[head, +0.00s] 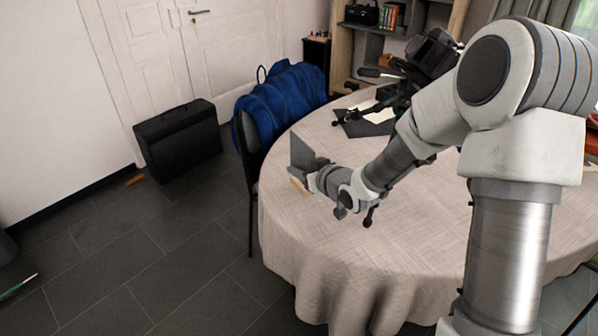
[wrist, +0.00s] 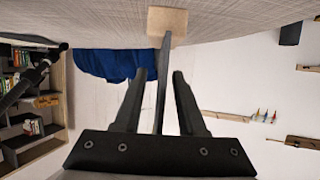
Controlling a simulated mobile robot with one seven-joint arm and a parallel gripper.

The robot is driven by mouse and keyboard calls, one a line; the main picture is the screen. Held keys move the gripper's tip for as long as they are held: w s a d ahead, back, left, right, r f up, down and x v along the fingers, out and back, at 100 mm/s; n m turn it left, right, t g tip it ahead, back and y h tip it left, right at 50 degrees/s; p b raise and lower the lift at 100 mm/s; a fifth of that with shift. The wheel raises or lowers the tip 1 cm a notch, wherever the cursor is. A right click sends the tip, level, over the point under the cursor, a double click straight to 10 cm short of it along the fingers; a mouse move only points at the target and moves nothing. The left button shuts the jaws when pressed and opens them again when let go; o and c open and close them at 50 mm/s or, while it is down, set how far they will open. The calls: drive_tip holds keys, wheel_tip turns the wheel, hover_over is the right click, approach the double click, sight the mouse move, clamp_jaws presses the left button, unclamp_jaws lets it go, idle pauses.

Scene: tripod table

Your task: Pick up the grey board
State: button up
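The grey board (head: 303,154) stands upright near the table's left edge in the head view. A small wooden block (head: 300,187) is at its foot. My gripper (head: 314,178) is at the board, low and to its right. In the wrist view, which is upside down, the board (wrist: 163,85) shows edge-on as a thin dark strip, its foot at the wooden block (wrist: 167,22). My gripper's two fingers (wrist: 160,72) are apart, one on each side of the board, with gaps visible. My gripper hides part of the board in the head view.
The round table (head: 285,222) has a beige cloth. A black tripod (head: 405,80) stands behind my arm, its foot near a dark flat sheet (head: 366,124). A chair with a blue jacket (head: 285,98) is close beyond the table's left edge. A black case (head: 180,140) stands on the floor.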

clamp_jaws()
idle(1.4)
